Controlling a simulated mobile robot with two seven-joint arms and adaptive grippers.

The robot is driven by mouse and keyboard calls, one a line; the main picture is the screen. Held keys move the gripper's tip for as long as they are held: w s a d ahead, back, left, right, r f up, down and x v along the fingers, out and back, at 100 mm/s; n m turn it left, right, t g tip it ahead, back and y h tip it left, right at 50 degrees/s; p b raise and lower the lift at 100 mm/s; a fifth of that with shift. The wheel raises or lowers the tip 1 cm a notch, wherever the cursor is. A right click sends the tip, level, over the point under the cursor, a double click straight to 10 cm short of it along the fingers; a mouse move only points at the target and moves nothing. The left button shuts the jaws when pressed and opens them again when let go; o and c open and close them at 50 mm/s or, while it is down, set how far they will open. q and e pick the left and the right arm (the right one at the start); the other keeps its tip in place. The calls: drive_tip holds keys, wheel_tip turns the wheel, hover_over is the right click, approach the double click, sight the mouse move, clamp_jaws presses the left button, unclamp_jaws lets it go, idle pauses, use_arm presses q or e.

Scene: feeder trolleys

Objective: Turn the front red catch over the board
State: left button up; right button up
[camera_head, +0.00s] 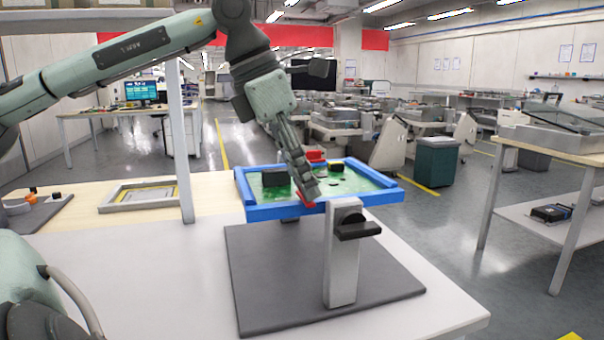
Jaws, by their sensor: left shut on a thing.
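A green circuit board (358,182) with black parts lies in a blue frame (270,212), held above a dark base plate. The front red catch (306,201) sits at the frame's front edge; my gripper partly hides it. A second red catch (316,156) shows at the back edge. My left gripper (308,192) reaches down over the board from above, its fingers shut on the front red catch. Whether the catch lies over the board's edge is hard to tell. My right gripper is not in view.
A grey post with a black knob (345,250) stands right in front of the frame on the dark base plate (270,290). A thin upright post (181,140) stands to the left. A grey tray-like frame (138,195) lies on the table at left. The white tabletop (165,275) is clear front left.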

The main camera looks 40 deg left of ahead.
use_arm(q)
drive_tip(key=o, duration=1.2)
drive_tip(key=shift+c, duration=0.2)
drive_tip(key=shift+r, duration=0.1)
drive_tip(key=v, duration=1.1)
drive_tip(key=shift+s+r, duration=0.25)
drive_tip(key=shift+r, duration=0.1)
